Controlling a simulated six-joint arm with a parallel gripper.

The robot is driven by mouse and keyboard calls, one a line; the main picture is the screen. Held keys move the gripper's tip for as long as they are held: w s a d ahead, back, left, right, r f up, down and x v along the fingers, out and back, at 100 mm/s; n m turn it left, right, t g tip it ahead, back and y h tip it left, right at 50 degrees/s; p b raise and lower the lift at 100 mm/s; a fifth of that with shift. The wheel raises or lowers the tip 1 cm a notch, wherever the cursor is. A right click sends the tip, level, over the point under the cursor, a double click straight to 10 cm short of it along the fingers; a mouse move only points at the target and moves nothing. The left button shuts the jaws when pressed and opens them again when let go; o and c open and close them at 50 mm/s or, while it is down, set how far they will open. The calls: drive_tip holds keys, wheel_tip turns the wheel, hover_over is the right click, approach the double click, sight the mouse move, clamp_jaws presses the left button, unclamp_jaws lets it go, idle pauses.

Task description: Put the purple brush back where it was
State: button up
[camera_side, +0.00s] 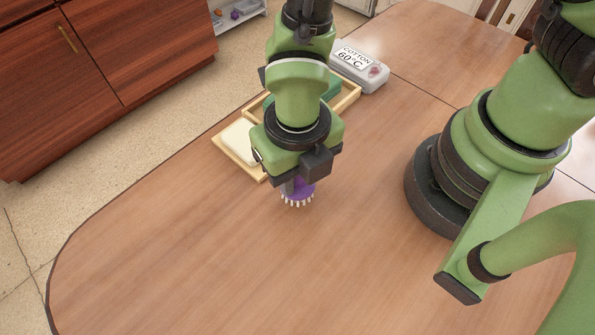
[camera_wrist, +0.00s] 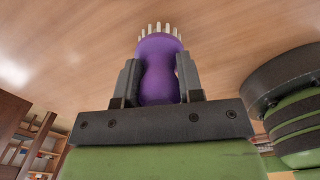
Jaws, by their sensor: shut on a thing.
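The purple brush (camera_side: 298,191) is upright below my gripper (camera_side: 297,180) in the side view, with its pale bristles pointing down at the table. In the wrist view the brush (camera_wrist: 159,75) sits between the two dark fingers of my gripper (camera_wrist: 160,82), which are shut on its narrow body. Its bristles are at the far end, towards the wooden table. I cannot tell whether the bristles touch the table. My wrist hides the upper part of the brush in the side view.
Behind my gripper is a wooden tray (camera_side: 228,153) with compartments, holding a cream block (camera_side: 240,141) and a green item (camera_side: 331,89), partly hidden by my arm. A grey box labelled "COTTON 60°C" (camera_side: 360,68) stands behind it. The table (camera_side: 190,255) in front is clear.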

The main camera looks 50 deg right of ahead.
drive_tip(key=shift+f, duration=0.75)
drive_tip(key=shift+f, duration=0.15)
drive_tip(key=o, duration=1)
